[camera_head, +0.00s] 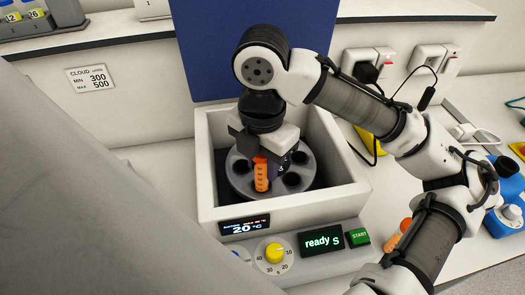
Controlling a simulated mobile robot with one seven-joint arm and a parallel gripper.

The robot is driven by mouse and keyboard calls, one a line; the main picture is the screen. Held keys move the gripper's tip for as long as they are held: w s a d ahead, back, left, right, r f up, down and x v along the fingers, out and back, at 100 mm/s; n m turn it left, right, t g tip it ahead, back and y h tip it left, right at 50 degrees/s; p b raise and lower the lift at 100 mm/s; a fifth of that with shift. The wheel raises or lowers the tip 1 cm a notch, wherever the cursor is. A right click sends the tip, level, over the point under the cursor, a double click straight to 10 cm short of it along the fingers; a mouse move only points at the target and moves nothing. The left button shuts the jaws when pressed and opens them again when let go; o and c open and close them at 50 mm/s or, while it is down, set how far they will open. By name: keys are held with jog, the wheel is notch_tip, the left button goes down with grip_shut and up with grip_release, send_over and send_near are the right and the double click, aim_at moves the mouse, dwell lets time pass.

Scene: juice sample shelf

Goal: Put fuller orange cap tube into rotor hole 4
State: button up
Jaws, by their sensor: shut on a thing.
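My gripper (262,150) points down over the rotor, inside the open centrifuge. The grey round rotor (238,180) has several dark holes, with open ones visible to the right of the jaws. No hole numbers can be read. I cannot tell whether the tube's lower end is inside a hole.
The white centrifuge (205,205) has raised walls around the rotor. Its front panel has a yellow dial (274,252), a "ready" display (321,240) and a green START button (358,237). The blue lid (225,50) stands open behind. A blue device (508,215) is at the right.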

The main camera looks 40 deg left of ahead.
jog(key=shift+r+p, duration=1)
jog(key=shift+r, duration=0.1)
jog(key=shift+p, duration=0.5)
jog(key=shift+f+b, duration=1.55)
jog(key=shift+f, duration=1.45)
dwell(0.6)
jog(key=shift+r, duration=0.1)
jog(key=shift+r+p, duration=1.5)
jog(key=shift+p, duration=0.05)
jog(key=shift+r+p, duration=0.35)
jog(key=shift+r, duration=1.05)
jog(key=shift+f+b, duration=0.4)
jog(key=shift+f, duration=0.2)
